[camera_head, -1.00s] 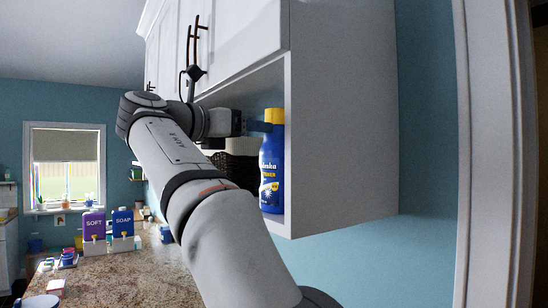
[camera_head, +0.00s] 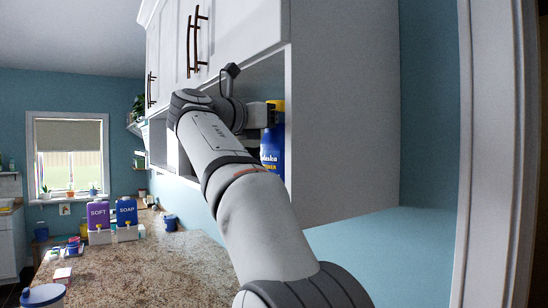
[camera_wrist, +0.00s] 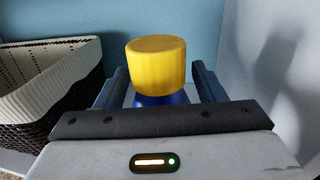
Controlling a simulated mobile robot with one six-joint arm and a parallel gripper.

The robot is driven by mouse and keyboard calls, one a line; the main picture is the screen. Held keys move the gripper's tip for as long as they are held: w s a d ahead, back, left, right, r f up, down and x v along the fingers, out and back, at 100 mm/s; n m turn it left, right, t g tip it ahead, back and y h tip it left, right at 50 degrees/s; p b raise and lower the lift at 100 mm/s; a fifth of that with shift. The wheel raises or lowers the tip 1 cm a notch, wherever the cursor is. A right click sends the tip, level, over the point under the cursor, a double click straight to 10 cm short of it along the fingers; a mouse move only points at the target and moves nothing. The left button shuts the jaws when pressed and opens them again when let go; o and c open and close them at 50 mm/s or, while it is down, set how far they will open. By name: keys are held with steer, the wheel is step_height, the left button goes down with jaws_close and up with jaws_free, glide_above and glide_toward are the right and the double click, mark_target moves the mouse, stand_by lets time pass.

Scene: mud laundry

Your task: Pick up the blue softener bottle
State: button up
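The blue softener bottle (camera_head: 272,155) with a yellow cap stands upright at the right end of the open shelf under the white cabinet. My arm hides part of it in the head view. In the wrist view its yellow cap (camera_wrist: 156,66) and a little of its blue shoulder show. My gripper (camera_wrist: 160,72) is open, with one finger on each side of the bottle just below the cap. Small gaps seem to show beside the blue shoulder; contact is not clear. In the head view my gripper (camera_head: 264,114) is at the upper part of the bottle.
A dark woven basket (camera_wrist: 60,95) with a pale liner stands left of the bottle. The cabinet side wall (camera_wrist: 270,70) is close on the right. Purple (camera_head: 98,215) and blue (camera_head: 126,212) dispensers stand on the granite counter (camera_head: 150,272) below.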

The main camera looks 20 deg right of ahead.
jaws_close()
stand_by(0.5)
